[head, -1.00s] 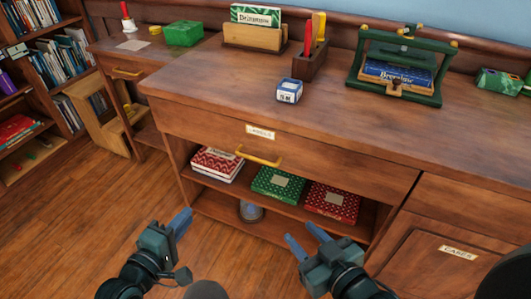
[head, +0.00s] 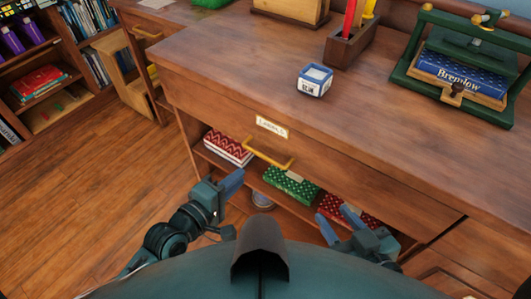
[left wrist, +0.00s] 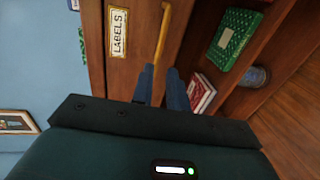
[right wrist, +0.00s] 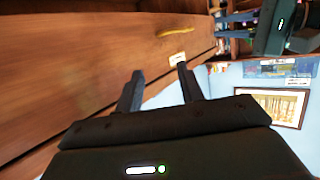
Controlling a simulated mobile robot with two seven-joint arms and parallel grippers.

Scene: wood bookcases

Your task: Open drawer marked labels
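The labels drawer (head: 300,150) is shut under the desk top. Its small label plate (head: 272,127) reads LABELS in the left wrist view (left wrist: 119,33). A yellow bar handle (head: 268,155) is fixed below the label; it also shows in the left wrist view (left wrist: 161,35) and the right wrist view (right wrist: 175,31). My left gripper (head: 232,182) is in front of the drawer, a little left of and below the handle, not touching it. Its fingers (left wrist: 160,80) are a small gap apart, with nothing between them. My right gripper (head: 338,222) is open and empty, right of the handle and lower.
An open shelf below the drawer holds a red patterned box (head: 229,147), a green box (head: 290,184) and a red dotted box (head: 348,208). On the desk top are a blue-white cube (head: 314,80), a pen holder (head: 350,45) and a green press (head: 465,75). Floor at left is clear.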

